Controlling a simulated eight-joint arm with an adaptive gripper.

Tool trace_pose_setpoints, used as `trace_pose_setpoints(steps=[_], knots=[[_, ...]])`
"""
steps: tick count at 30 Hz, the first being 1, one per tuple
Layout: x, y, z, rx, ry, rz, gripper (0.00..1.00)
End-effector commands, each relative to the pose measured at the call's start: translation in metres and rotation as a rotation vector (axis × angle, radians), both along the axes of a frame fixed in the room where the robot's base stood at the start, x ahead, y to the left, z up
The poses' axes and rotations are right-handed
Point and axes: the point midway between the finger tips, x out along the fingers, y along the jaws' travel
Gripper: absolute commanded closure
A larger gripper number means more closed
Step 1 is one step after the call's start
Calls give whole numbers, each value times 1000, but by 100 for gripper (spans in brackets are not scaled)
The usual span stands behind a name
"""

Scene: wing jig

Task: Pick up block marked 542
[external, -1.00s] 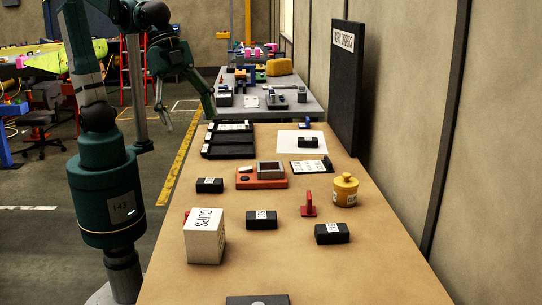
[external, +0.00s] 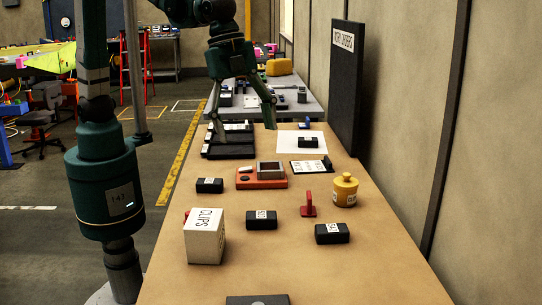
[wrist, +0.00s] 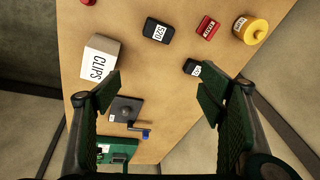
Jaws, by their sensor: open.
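Several black blocks with white number labels lie on the tan table: one at the front right (external: 332,233), one at the front centre (external: 261,219), one at the left (external: 210,185) and one on a white sheet at the back (external: 308,142). The numbers are too small to read surely, so I cannot tell which is 542. The wrist view shows the front centre block (wrist: 158,31), whose label looks like 520, and the front right block (wrist: 192,67), its label unclear.
A white CLIPS box (external: 204,236), a red stand (external: 308,205) and a yellow jar (external: 345,190) stand near the front blocks. An orange device (external: 262,182), a black tray (external: 228,152) and a tall black panel (external: 345,85) are farther back. The table's right front is clear.

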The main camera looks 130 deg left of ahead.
Motion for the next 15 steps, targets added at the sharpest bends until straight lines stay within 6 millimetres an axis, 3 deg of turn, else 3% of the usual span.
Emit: trace_pose_setpoints(steps=[15], knots=[[84, 30, -35, 20, 91, -108, 31]])
